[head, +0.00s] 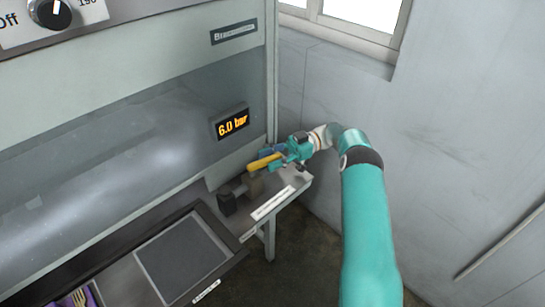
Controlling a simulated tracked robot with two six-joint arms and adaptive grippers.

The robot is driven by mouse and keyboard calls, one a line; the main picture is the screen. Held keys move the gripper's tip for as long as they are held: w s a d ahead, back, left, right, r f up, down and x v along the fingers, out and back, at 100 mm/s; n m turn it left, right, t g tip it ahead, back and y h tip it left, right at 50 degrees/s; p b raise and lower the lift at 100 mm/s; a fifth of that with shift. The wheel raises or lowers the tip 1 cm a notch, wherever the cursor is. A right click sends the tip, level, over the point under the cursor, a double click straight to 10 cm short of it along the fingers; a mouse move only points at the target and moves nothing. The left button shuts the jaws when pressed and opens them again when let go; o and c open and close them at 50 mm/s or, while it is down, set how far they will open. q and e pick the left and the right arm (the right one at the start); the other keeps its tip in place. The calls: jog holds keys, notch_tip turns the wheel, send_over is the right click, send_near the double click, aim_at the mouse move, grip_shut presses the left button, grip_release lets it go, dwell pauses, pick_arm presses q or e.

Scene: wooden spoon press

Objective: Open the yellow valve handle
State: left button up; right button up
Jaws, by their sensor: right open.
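The yellow valve handle (265,161) sits on a small valve body (254,184) at the right end of the machine's bench. It points toward the right, and its right end is at my right gripper (278,154). My right gripper is open with its fingers at the handle's right end. Whether the fingers touch the handle is too small to tell. My right arm comes in from the lower right. My left gripper is not in view.
A display (231,123) reading 6.0 bar is above the valve. A dark fitting (228,201) stands left of the valve body. A black-framed tray (215,284) lies in front, with a purple piece (86,297) at lower left. A grey wall (440,120) bounds the right side.

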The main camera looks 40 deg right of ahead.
aim_at(271, 157)
notch_tip(271, 157, up, 10)
jog(key=shift+f, duration=0.1)
dwell(0.4)
jog(key=shift+c, duration=0.3)
